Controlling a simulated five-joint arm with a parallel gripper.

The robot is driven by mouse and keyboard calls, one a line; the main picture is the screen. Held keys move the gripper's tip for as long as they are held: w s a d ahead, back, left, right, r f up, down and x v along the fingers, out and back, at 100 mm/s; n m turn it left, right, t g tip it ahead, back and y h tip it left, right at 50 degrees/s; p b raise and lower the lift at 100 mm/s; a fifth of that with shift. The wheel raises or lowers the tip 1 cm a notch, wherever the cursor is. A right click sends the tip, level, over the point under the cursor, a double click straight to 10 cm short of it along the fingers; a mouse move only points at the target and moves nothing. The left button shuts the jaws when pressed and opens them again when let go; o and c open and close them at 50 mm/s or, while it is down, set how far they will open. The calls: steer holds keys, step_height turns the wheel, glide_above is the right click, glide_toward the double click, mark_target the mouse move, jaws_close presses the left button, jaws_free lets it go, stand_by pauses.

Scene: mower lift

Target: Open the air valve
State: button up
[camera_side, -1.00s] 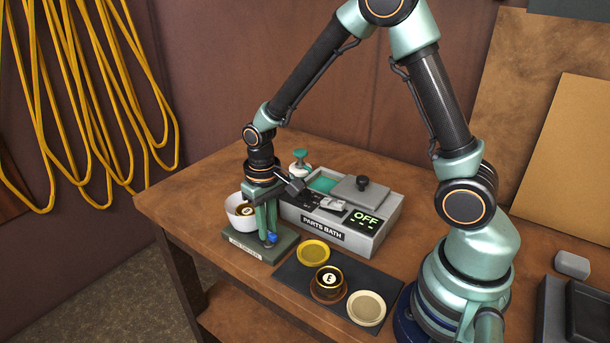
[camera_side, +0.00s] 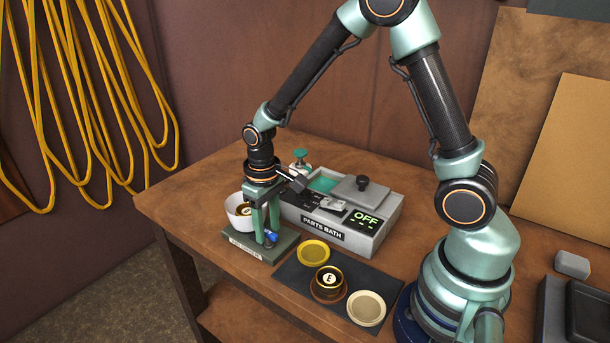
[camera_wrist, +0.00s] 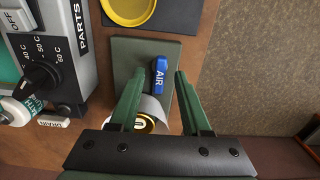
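The air valve is a blue handle marked AIR (camera_wrist: 159,75) on a flat green base (camera_wrist: 125,55). The blue handle also shows in the side view (camera_side: 270,238), low at the fingers, on the green base (camera_side: 283,247). My gripper (camera_side: 267,232) points down over this base. In the wrist view my gripper (camera_wrist: 159,74) has its two green fingers apart, one on each side of the handle, with a gap to it on both sides. The handle lies lengthwise between the fingertips. The base's rear part is hidden behind the fingers in the side view.
A grey parts bath (camera_side: 368,238) with a lit OFF display stands just right of the valve. A white bowl (camera_side: 231,217) holding a round piece stands behind the base. A dark mat (camera_side: 291,277) with a yellow dish (camera_side: 313,252) and other round pieces lies in front.

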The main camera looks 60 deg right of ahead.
mark_target(268, 231)
steer(key=shift+r, duration=0.1)
step_height(268, 231, up, 12)
stand_by(0.7)
steer(key=s+d+r+t, duration=0.2)
steer(key=s+r+t, duration=0.3)
steer(key=s+r, duration=0.2)
steer(key=shift+s+d+r+t, duration=0.2)
steer(key=shift+s+d+t, duration=0.1)
steer(key=shift+s, duration=0.9)
